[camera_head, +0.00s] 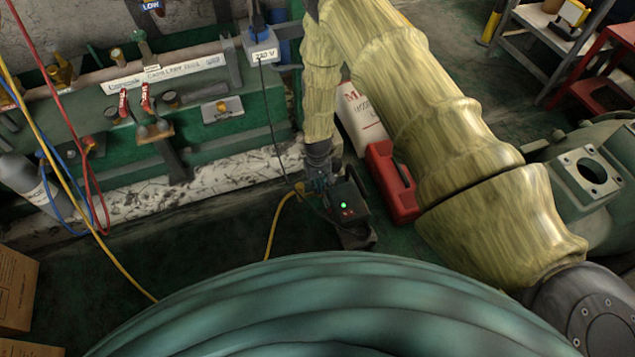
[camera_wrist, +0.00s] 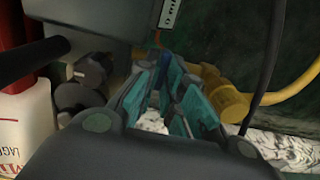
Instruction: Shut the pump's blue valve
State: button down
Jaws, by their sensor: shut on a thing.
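The pump (camera_head: 349,203) is a dark unit with a lit green light, on the floor near the wall in the head view. Its grey body (camera_wrist: 90,28) fills the upper left of the wrist view. My gripper (camera_head: 320,180) reaches down to the pump's left side, where the yellow hose joins. In the wrist view my gripper's (camera_wrist: 168,75) teal-padded fingers are closed in beside the brass fitting (camera_wrist: 232,100). They are shut on the blue valve, which is mostly hidden between them, so its handle's angle cannot be told.
A yellow hose (camera_head: 271,238) and a black cable (camera_head: 272,120) run close to my gripper. A red case (camera_head: 392,182) and a white container (camera_head: 359,112) stand right of the pump. The green bench (camera_head: 225,125) with red-handled valves is at the left.

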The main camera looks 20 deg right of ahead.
jog(key=c, duration=1.5)
grip_release()
jog(key=shift+c, duration=0.2)
notch_tip(320, 180, up, 12)
